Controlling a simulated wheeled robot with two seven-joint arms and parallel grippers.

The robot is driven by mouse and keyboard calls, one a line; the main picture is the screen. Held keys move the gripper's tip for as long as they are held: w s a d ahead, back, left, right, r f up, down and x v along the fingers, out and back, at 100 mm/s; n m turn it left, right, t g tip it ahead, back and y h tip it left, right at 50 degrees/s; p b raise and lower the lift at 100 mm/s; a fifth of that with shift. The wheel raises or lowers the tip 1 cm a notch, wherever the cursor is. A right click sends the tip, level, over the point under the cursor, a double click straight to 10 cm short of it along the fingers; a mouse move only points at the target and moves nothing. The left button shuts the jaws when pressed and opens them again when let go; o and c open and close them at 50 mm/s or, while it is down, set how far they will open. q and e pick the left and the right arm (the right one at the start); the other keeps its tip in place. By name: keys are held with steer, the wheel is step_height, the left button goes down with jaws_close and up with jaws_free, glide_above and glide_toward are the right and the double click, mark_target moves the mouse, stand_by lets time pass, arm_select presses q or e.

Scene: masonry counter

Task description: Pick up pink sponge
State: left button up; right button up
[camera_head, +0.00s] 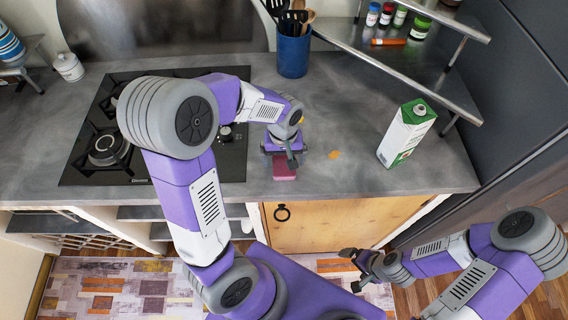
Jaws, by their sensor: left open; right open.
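The pink sponge (284,174) lies on the grey counter near its front edge, in the middle of the head view. My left gripper (287,157) is open just above and behind the sponge and hides part of it. I cannot tell whether its fingers touch the sponge. My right gripper (352,270) is open and empty, low in front of the wooden cabinet door and away from the sponge.
A black cooktop (109,150) lies left of the sponge. A blue utensil holder (293,52) stands behind, and a green and white carton (405,134) stands to the right. A metal shelf (400,62) overhangs the back right. An orange patch (334,154) lies nearby.

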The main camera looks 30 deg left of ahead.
mark_target(284, 161)
arm_select(q)
steer(key=shift+f, duration=0.85)
steer(key=c, duration=1.1)
steer(key=shift+o, duration=0.2)
steer(key=shift+r, duration=0.15)
step_height(284, 161, up, 9)
steer(key=shift+w+r+p, duration=0.1)
steer(key=shift+r+p, duration=0.05)
steer(key=shift+p, duration=1.05)
steer(key=shift+r, duration=0.3)
steer(key=shift+c, duration=0.6)
